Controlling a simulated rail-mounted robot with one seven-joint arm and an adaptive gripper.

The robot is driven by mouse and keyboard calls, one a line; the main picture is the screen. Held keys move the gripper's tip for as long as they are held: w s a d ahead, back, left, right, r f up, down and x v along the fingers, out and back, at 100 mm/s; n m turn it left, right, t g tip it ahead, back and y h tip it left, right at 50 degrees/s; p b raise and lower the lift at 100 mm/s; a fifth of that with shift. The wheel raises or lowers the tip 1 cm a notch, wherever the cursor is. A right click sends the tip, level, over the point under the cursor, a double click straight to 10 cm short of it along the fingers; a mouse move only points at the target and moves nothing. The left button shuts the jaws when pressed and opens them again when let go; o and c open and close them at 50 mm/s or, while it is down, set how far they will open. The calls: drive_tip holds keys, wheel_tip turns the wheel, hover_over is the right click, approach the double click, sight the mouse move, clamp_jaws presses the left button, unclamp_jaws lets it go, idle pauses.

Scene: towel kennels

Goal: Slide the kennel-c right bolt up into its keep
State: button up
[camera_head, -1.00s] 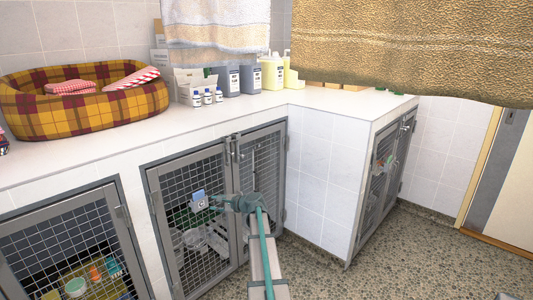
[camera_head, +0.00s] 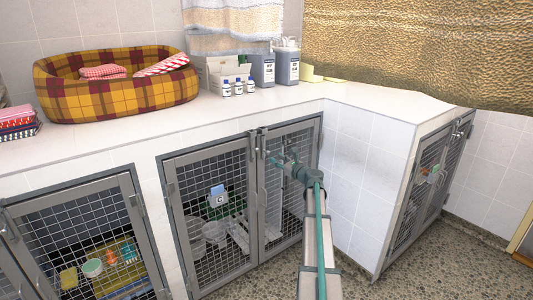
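The kennel marked "C" has two grey mesh doors under the counter. Its left door (camera_head: 165,210) carries a blue-and-white tag (camera_head: 218,197) with a C. Its right door (camera_head: 318,135) stands beside it, and both look shut. Small bolt hardware (camera_head: 258,145) shows at the top where the doors meet; its exact position is too small to tell. My gripper (camera_head: 278,162) is in front of the right door's upper part, a little right of the bolt hardware. Whether its fingers are open or touch anything is too small to tell. My arm hides part of the right door.
A white tiled counter (camera_head: 110,142) runs above the kennels, with a plaid pet bed (camera_head: 120,100) and bottles (camera_head: 262,70) on it. A tiled wall block (camera_head: 365,190) juts out close to my arm's right. Hanging towels (camera_head: 420,50) cover the upper right. Speckled floor (camera_head: 440,262) is clear.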

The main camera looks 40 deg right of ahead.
sight(269, 153)
drive_tip(key=w, duration=0.9)
drive_tip(key=shift+w, duration=0.35)
clamp_jaws()
